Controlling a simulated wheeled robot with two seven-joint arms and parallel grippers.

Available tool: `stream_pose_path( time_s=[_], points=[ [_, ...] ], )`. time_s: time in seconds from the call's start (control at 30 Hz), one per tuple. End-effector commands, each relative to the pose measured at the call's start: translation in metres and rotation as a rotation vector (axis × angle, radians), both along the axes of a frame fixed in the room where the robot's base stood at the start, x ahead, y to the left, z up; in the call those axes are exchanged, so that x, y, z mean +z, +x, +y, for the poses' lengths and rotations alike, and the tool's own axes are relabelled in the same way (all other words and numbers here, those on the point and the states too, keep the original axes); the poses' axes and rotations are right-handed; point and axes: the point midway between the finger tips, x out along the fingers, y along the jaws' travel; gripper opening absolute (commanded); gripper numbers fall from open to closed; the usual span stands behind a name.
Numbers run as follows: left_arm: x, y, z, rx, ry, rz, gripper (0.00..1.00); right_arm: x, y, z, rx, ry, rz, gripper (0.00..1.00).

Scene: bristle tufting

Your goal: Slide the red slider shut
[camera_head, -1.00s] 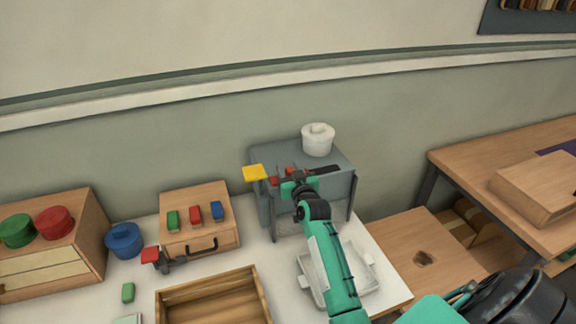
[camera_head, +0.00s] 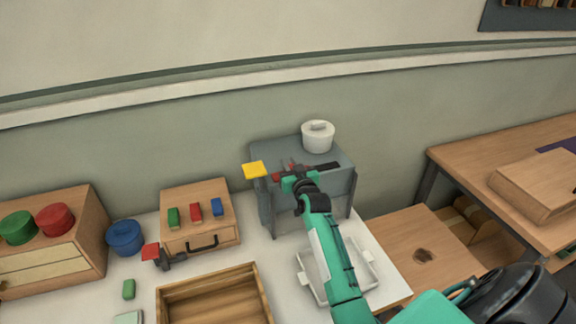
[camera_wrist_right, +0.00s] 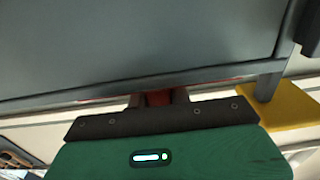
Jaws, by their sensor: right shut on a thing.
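The red slider (camera_head: 276,177) shows as small red patches at the front top of the grey cabinet (camera_head: 340,181), beside a dark strip (camera_head: 322,168). My right gripper (camera_head: 298,181) is at the cabinet's top front and hides much of the slider. In the right wrist view, the gripper (camera_wrist_right: 158,97) is shut on a red piece (camera_wrist_right: 158,99), close under the grey cabinet panel (camera_wrist_right: 140,45). How far the slider stands open is hard to tell. My left gripper is not in view.
A yellow plate on a grey post (camera_head: 256,169) stands just left of my right gripper. A white lidded pot (camera_head: 318,137) sits on the cabinet. A white tray (camera_head: 305,284) lies in front, partly behind my right arm. A wooden box (camera_head: 165,306) stands at the front left.

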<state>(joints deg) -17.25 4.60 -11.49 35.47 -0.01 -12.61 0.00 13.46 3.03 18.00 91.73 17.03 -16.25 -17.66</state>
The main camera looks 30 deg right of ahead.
Motion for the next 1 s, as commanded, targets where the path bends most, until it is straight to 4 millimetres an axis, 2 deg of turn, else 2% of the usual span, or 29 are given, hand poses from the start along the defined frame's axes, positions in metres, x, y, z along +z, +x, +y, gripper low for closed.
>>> stream_pose_path(
  time_s=[0.4, 0.53, 0.7, 1.0],
  points=[
    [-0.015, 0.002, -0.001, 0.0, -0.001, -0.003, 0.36, -0.001, -0.018, -0.074, -0.001, -0.008, 0.001, 0.0],
    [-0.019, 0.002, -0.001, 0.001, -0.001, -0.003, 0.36, -0.001, -0.022, -0.092, -0.001, -0.006, 0.0, 0.0],
    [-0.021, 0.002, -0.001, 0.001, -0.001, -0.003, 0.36, 0.0, -0.025, -0.104, -0.001, -0.003, 0.0, 0.0],
    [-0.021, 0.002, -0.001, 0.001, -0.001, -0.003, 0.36, 0.001, -0.025, -0.106, -0.002, -0.002, -0.001, 0.0]
  ],
)
